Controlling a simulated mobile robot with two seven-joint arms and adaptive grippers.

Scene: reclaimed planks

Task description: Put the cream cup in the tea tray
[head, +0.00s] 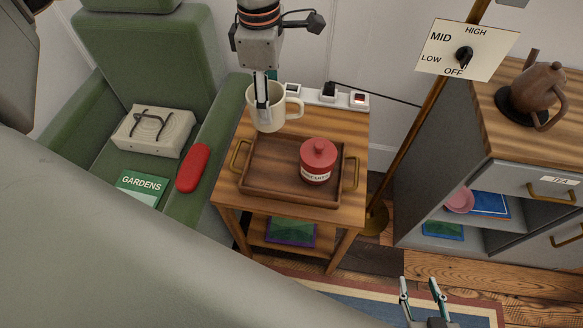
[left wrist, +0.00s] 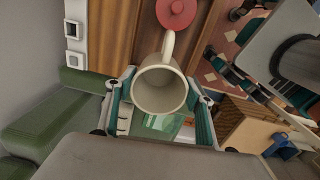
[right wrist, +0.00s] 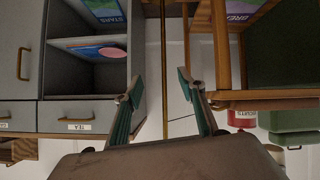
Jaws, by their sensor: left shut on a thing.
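The cream cup (head: 258,121) is at the back left of the small wooden side table, behind the tea tray, with its handle to the right. My left gripper (head: 263,104) comes down from above and is shut on the cup. In the left wrist view the cup (left wrist: 160,88) sits between the two fingers, its open mouth facing the camera. I cannot tell whether its base touches the table. The brown tea tray (head: 266,193) lies on the table with a red lidded jar (head: 317,166) in its right half. My right gripper (head: 421,286) is open and empty, low at the front right.
A power strip (head: 322,97) lies along the table's back edge. A brass lamp pole (head: 420,115) stands right of the table, before a grey cabinet (head: 425,170) with a brown teapot (head: 537,90). A green armchair (head: 140,50) is at left. The tray's left half is clear.

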